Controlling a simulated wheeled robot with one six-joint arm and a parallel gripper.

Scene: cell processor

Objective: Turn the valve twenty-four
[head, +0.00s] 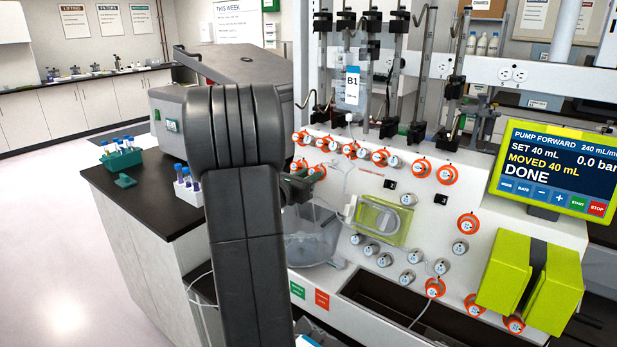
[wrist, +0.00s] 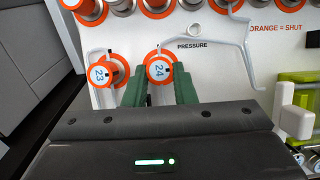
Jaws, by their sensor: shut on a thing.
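Valve twenty-four (wrist: 160,69) is a round knob with an orange ring and a pale face. Its "24" label is turned sideways. My gripper (wrist: 160,87) has its green fingers on either side of this knob and is shut on it. In the head view, my gripper (head: 303,182) reaches the white panel from the left, and its fingers and my arm partly cover the knob there.
Valve 23 (wrist: 103,73) sits close to the left of my left finger. Clear tubing (wrist: 252,58) loops at the right. More knobs run above. The pump screen (head: 545,170) reads "DONE". A clear vessel (head: 310,240) is below my gripper.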

